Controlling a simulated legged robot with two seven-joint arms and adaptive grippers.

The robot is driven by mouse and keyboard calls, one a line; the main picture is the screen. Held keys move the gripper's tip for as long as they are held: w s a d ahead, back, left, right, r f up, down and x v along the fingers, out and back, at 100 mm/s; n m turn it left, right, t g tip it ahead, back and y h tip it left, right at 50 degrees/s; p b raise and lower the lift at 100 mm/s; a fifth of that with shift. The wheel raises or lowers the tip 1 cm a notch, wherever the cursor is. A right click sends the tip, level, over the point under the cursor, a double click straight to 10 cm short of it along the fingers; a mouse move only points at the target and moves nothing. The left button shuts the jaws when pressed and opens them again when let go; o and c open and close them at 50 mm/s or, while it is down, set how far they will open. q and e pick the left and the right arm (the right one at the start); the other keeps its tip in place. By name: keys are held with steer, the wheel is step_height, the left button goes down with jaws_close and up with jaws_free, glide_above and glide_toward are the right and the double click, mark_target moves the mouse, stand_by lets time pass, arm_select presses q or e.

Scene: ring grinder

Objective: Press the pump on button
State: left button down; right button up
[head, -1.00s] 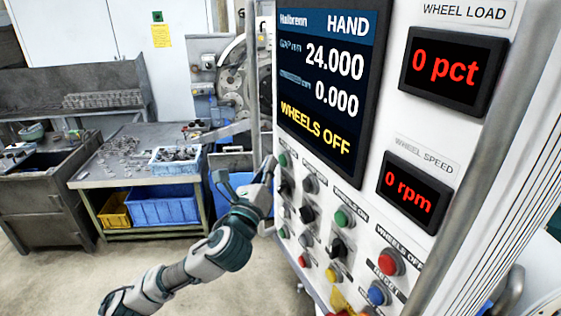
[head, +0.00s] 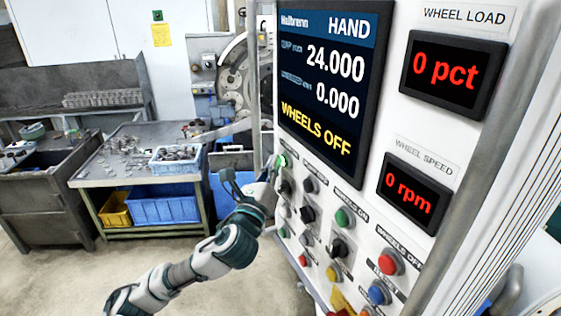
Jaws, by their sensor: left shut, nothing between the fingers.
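The control panel (head: 325,180) carries several buttons and knobs below its screen. A small green button (head: 282,161) at its upper left corner glows bright; its label is too small to read, so I cannot confirm that it is the pump on button. My left gripper (head: 271,170) is shut and empty, its tip just below and left of that green button. I cannot tell whether the tip touches the panel. My right gripper is out of view.
The screen (head: 328,85) reads HAND and WHEELS OFF. A grey rail (head: 490,150) runs down the panel's right side. A steel table (head: 120,165) with a blue crate (head: 176,158) of parts stands behind my left arm. Open floor lies at lower left.

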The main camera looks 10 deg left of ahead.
arm_select(q)
steer(key=shift+a, duration=0.1)
stand_by(0.7)
steer(key=shift+s+a, duration=0.4)
steer(key=shift+s, duration=0.2)
steer(key=shift+a, duration=0.1)
steer(key=s+a, duration=0.1)
steer(key=a, duration=0.1)
steer(key=s+a, duration=0.2)
steer(key=shift+p, duration=0.4)
steer(key=shift+d+f, duration=0.1)
